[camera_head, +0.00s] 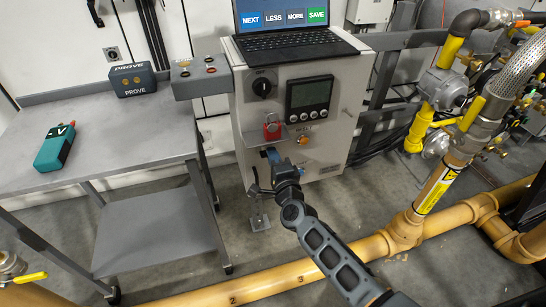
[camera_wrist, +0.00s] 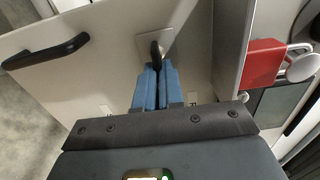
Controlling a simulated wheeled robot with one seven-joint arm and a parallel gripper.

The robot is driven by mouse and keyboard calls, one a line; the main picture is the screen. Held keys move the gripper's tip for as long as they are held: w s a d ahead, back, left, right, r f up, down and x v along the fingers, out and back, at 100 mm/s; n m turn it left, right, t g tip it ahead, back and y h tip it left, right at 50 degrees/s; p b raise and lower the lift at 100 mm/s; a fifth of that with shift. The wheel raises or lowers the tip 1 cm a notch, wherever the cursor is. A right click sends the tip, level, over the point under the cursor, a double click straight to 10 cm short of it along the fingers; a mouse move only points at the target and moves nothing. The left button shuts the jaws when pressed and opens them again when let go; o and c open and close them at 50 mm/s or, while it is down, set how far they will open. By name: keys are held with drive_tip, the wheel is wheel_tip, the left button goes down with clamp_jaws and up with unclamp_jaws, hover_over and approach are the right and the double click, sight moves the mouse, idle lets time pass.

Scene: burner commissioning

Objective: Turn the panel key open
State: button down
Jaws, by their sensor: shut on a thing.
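The panel key (camera_wrist: 155,50) shows in the wrist view as a small dark piece on a light square plate on the panel's face. My gripper (camera_wrist: 155,72) has its blue fingers close together with the key's near end between them. In the head view my gripper (camera_head: 271,156) is at the lower left of the grey control panel (camera_head: 330,155), below the red padlock (camera_head: 272,130). The key itself is hidden there by my gripper. How far the key is turned cannot be told.
The red padlock (camera_wrist: 262,66) and a dark handle (camera_wrist: 45,50) flank my gripper in the wrist view. The panel bears a display (camera_head: 310,96), a black knob (camera_head: 262,87) and a laptop (camera_head: 285,20). A tan pipe (camera_head: 375,247) crosses the floor; a metal table (camera_head: 95,150) stands left.

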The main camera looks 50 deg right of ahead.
drive_tip(key=shift+d+r, duration=0.1)
drive_tip(key=shift+d, duration=0.05)
drive_tip(key=c, duration=1.3)
unclamp_jaws()
drive_tip(key=shift+o, duration=0.2)
drive_tip(key=p+v, duration=0.1)
drive_tip(key=v, duration=0.6)
drive_tip(key=shift+s+a, duration=0.25)
drive_tip(key=shift+s, duration=0.05)
